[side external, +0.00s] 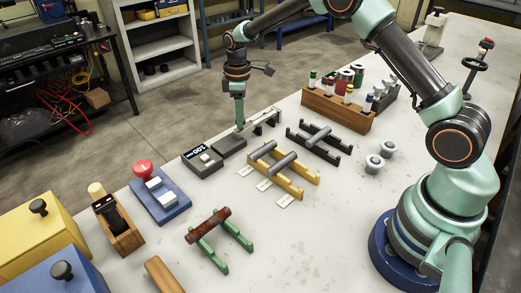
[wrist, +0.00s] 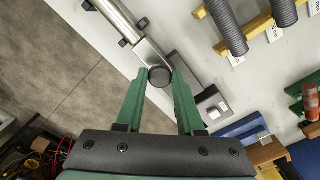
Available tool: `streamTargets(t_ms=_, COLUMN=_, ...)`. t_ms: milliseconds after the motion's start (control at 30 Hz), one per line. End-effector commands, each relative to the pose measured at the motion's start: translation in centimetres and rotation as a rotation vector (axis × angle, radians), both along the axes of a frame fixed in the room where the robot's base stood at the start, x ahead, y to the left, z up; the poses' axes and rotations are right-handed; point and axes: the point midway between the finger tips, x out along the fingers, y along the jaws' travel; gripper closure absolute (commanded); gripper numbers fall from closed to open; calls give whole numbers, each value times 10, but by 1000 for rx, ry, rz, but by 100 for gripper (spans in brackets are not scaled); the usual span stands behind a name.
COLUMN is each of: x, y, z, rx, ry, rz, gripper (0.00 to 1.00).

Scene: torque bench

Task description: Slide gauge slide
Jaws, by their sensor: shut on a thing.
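The gauge slide has a long silver rail (side external: 262,118) near the back edge of the bench; in the wrist view its silver bar (wrist: 118,22) runs toward the upper left. A round black knob (wrist: 159,77) sits at the near end of a silver part. My gripper (side external: 239,126) points down at the left end of the slide, its green fingers on both sides of the knob and shut on it. The fingers hide the knob in the side external view. A dark plate (side external: 229,147) lies just left. A display box (side external: 202,160) shows white characters, too small to read surely.
A yellow cradle (side external: 296,187) and a black cradle (side external: 322,153) with grey cylinders stand nearby on the right. A blue box with a red button (side external: 158,193) stands toward the lower left.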

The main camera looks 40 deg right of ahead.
Motion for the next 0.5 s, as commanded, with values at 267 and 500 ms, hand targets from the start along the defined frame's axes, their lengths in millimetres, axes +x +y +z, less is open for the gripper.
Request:
streamTargets(t_ms=267, x=0, y=38, z=2, rx=0, ry=-1, rz=3, gripper=100)
streamTargets(t_ms=500, x=0, y=41, z=2, rx=0, ry=-1, rz=5, gripper=100)
